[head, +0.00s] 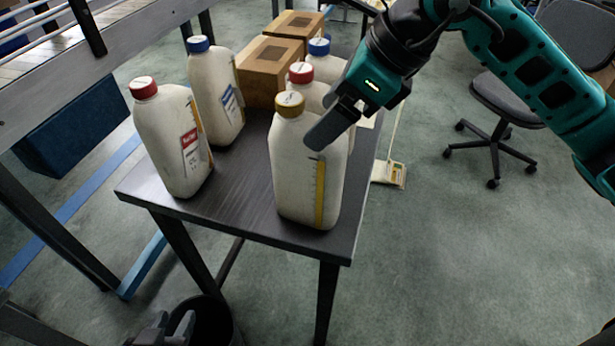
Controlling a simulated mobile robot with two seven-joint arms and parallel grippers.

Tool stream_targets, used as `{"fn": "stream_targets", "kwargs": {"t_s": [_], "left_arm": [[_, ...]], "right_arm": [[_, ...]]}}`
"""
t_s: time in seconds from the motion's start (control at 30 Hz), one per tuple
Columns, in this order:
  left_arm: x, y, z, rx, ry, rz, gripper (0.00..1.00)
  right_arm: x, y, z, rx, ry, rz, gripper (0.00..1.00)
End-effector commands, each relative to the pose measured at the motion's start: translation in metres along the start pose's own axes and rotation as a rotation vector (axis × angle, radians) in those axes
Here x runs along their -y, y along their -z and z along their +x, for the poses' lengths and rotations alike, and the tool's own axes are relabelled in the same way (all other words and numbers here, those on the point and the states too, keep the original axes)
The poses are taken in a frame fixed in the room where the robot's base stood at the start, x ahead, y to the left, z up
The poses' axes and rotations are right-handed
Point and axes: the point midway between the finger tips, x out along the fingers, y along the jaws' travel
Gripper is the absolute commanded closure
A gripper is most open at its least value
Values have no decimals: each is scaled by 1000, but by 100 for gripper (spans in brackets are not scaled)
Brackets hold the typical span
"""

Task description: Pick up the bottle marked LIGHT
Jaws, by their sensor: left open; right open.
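Several white bottles stand upright on a small dark table (241,203). A red-capped bottle (165,130) with a red label is at the left, and a blue-capped bottle (210,85) with a blue label is behind it. A yellow-capped bottle (290,165) with a yellow strip is at the front right. Behind it are another red-capped bottle (311,92) and a blue-capped one (319,47), both partly hidden. I cannot read which label says LIGHT. My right gripper (326,118) is open at the yellow-capped bottle's upper right; contact is unclear. My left gripper (167,331) is open and empty, low at the bottom edge.
Cardboard boxes (262,66) stand at the back of the table. A black bin (212,318) is on the floor below its front. A rack with a grey beam (75,52) is at the left. An office chair (505,100) is at the right. The floor at lower right is clear.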

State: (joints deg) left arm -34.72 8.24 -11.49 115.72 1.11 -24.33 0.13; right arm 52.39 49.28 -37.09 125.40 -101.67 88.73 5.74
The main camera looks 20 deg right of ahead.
Motion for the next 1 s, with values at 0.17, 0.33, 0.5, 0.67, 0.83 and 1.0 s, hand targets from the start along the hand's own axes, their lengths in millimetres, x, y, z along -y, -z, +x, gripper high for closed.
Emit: {"fn": "stream_targets", "kwargs": {"t_s": [0.17, 0.33, 0.5, 0.67, 0.83, 1.0], "left_arm": [[0, 2, 0, -3, -1, -1, 57], [0, 2, 0, -4, 0, -1, 57], [0, 2, 1, -3, 0, 0, 57], [1, 2, 1, -3, 1, 2, 57], [2, 2, 1, -3, 1, 5, 57], [3, 2, 1, -4, 2, 6, 57]], "right_arm": [[-1, 0, 14, 0, -3, 1, 19], [-4, 1, 40, 0, -4, 0, 19], [-2, 1, 56, 0, -1, 0, 19], [-2, 1, 58, 1, 0, 0, 19], [-2, 1, 57, 1, 0, 0, 27], [-2, 1, 57, 1, 1, 0, 44]]}}
